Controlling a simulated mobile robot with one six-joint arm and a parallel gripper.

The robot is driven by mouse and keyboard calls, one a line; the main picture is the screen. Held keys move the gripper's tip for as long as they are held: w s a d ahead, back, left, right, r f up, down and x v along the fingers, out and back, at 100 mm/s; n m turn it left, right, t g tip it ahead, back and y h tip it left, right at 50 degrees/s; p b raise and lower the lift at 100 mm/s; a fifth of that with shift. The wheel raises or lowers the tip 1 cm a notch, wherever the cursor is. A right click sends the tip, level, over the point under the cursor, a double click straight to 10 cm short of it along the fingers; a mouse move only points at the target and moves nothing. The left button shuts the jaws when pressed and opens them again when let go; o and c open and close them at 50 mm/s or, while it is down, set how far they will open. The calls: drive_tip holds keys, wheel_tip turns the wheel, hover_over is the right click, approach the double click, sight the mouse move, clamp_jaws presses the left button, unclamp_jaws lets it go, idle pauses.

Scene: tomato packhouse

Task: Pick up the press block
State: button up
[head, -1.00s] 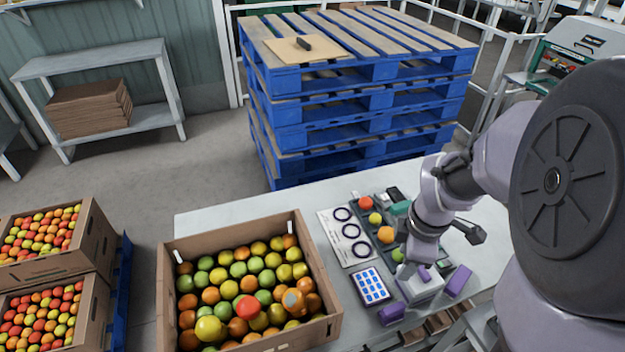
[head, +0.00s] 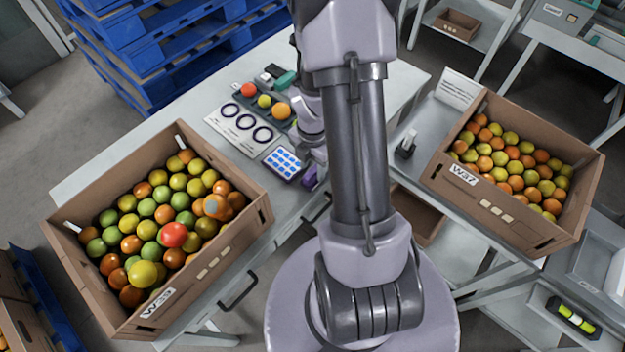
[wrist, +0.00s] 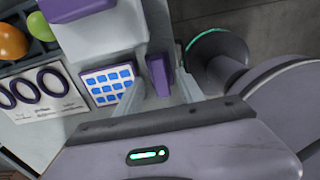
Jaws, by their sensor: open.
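I cannot surely tell which thing is the press block. A teal block (head: 286,80) and small dark and white pieces (head: 272,72) lie at the back of the work table. A small dark upright piece (head: 406,146) stands on the right-hand table. In the head view, my gripper (head: 310,178) is low over the work table beside the blue-and-white card (head: 284,164), mostly hidden behind my arm. Whatever lies beneath it is hidden.
A tomato crate (head: 205,270) stands on the left of the work table (head: 115,150), another crate (head: 500,205) on the right table. A ring card (head: 235,128) and a dark tray (head: 240,97) with tomatoes lie near my gripper. Blue pallets (head: 130,30) stand behind.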

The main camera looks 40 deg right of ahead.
wheel_tip(320, 180, down, 3)
drive_tip(key=shift+r+b, duration=0.1)
drive_tip(key=shift+b, duration=0.25)
drive_tip(key=shift+r, duration=0.1)
drive_tip(key=shift+c, duration=0.6)
clamp_jaws()
drive_tip(key=shift+r, duration=0.1)
